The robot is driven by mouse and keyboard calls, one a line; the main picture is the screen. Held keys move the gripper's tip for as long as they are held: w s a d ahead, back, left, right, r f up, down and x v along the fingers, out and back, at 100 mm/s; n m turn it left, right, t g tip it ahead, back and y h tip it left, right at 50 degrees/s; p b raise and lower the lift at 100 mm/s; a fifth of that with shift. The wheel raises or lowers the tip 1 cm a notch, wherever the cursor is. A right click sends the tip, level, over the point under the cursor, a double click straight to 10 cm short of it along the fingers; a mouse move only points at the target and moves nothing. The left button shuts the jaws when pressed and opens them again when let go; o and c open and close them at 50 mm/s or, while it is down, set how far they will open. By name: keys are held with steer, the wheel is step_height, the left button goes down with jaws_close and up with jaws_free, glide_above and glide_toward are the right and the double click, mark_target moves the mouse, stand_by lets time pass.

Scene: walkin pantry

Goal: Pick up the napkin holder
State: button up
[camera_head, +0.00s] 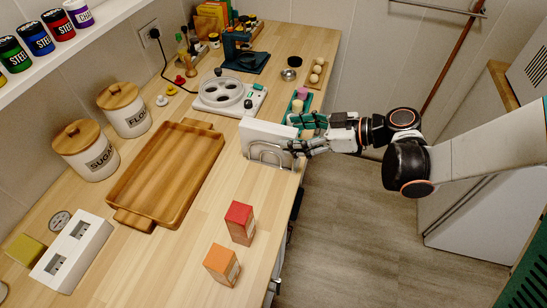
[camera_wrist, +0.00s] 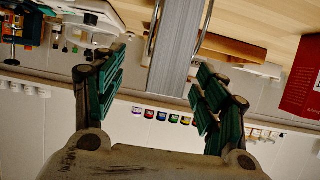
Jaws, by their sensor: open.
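The napkin holder (camera_head: 268,155) is a bent metal wire frame around a block of white napkins. It stands upright near the right edge of the wooden counter. My gripper (camera_head: 298,134) is at its right side, with its green-padded fingers spread open. In the wrist view, the napkin holder (camera_wrist: 176,48) shows as a grey-white stack with metal wire, ahead of and between the tips of my open gripper (camera_wrist: 161,68). I cannot tell whether a finger touches it. Part of the holder's right end is hidden by the fingers in the head view.
A wooden tray (camera_head: 170,170) lies to the left. Red (camera_head: 240,222) and orange (camera_head: 221,264) boxes stand in front. Bare counter lies between the tray and the holder. Eggs and a green carton sit behind my gripper.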

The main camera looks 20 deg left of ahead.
mark_target(273, 138)
steer(key=shift+a+f, duration=0.3)
steer(key=shift+a, duration=0.3)
steer(key=x, duration=0.1)
steer(key=b+x, duration=0.1)
steer(key=x, duration=0.1)
steer(key=b+x, duration=0.1)
steer(key=shift+s+a+f, duration=0.15)
steer(key=shift+s+f, duration=0.15)
steer(key=shift+s, duration=0.1)
steer(key=shift+a, duration=0.35)
jaws_close()
